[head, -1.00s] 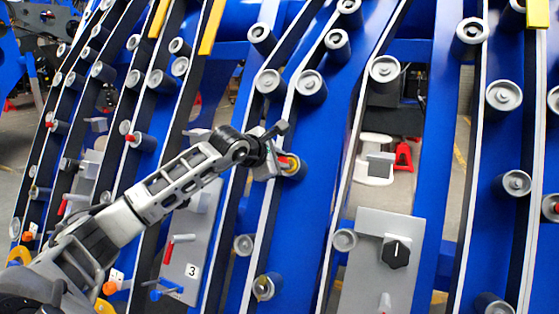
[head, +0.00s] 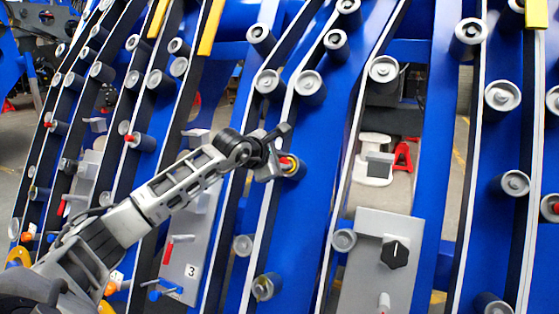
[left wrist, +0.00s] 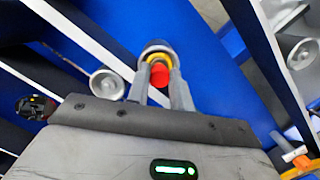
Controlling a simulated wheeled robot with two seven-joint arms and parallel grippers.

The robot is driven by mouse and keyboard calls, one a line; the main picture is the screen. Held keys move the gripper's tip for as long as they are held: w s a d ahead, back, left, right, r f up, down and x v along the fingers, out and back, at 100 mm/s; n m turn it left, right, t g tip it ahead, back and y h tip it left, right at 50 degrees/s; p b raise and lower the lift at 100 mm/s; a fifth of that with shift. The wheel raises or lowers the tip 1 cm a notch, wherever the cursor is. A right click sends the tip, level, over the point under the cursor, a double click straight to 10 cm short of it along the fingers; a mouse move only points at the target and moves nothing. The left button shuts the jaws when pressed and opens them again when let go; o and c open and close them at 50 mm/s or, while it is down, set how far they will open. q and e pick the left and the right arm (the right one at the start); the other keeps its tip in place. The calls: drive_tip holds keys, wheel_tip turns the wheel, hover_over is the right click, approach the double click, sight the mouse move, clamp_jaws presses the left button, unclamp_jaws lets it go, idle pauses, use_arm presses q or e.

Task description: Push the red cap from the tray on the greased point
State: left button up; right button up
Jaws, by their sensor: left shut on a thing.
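My left gripper (head: 278,163) reaches in from the left to a roller on the blue chassis (head: 338,120). The red cap (left wrist: 159,74) shows between its two fingers in the left wrist view, and the gripper is shut on it. Beyond the cap is a yellow ring (left wrist: 157,59) on the end of a grey roller (left wrist: 155,47). In the head view the cap (head: 284,161) is a small red spot at the fingertips, right at the yellow ring. I cannot tell whether the cap is fully seated. The tray is not clearly visible. My right gripper is not in view.
Grey rollers, such as one at the upper right (head: 502,95), stand out along the blue beams. A grey panel with a black knob (head: 395,253) is at lower right. A plate marked 3 (head: 191,271) has a red-handled lever (head: 167,253).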

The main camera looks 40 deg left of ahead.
use_arm(q)
drive_tip(key=shift+w+a+f, duration=0.1)
drive_tip(key=shift+w+f, duration=0.1)
drive_tip(key=shift+w, duration=0.15)
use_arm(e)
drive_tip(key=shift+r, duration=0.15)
use_arm(q)
drive_tip(key=o, duration=1)
drive_tip(key=shift+o, duration=0.2)
drive_tip(key=b+v, duration=1)
drive_tip(key=v, duration=0.5)
drive_tip(key=shift+s+r+b, duration=0.2)
drive_tip(key=shift+s+b, duration=0.15)
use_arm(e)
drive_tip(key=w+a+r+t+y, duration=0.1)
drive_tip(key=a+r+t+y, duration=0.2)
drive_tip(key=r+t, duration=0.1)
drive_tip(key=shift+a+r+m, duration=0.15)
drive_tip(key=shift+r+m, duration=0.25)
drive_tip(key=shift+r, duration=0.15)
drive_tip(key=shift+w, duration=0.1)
